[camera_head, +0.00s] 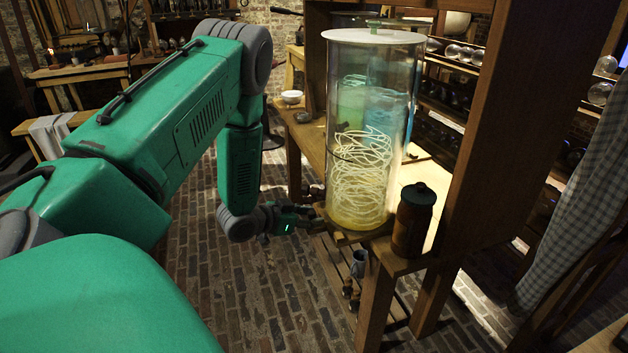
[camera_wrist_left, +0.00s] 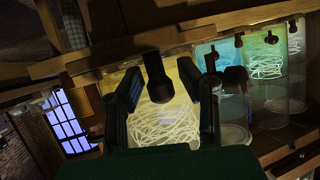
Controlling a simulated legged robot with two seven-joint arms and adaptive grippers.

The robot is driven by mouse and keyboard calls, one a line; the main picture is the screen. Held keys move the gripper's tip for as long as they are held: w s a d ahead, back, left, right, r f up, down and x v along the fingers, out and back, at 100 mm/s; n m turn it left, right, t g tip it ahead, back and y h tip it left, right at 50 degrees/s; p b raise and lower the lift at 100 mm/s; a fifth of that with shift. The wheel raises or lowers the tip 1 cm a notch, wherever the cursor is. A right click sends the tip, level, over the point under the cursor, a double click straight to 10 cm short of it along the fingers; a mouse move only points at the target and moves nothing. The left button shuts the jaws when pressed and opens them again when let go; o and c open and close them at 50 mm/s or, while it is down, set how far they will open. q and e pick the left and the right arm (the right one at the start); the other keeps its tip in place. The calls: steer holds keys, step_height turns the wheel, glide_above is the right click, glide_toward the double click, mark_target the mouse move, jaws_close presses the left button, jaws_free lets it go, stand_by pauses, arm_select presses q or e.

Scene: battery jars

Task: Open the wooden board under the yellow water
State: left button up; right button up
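The yellow water (camera_head: 358,212) fills the bottom of a tall glass jar with pale looping coils, at the near end of the wooden stand. A wooden board edge (camera_head: 345,239) shows just under this jar. My left gripper (camera_head: 300,216) is beside the jar's base, to its left. In the left wrist view its two fingers (camera_wrist_left: 160,72) are spread apart, one on each side of a dark knob (camera_wrist_left: 160,92). The glowing yellow jar shows behind the knob. I cannot tell whether the fingers touch the knob. My right gripper is not in view.
A dark brown lidded jar (camera_head: 413,218) stands right of the glass jar, near a thick wooden post (camera_head: 520,130). Green and blue jars stand behind. The brick floor (camera_head: 250,290) on the left is open.

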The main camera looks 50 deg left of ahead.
arm_select(q)
steer(key=shift+w, duration=0.15)
steer(key=shift+r, duration=0.1)
steer(key=v, duration=1.2)
steer(key=shift+f, duration=0.2)
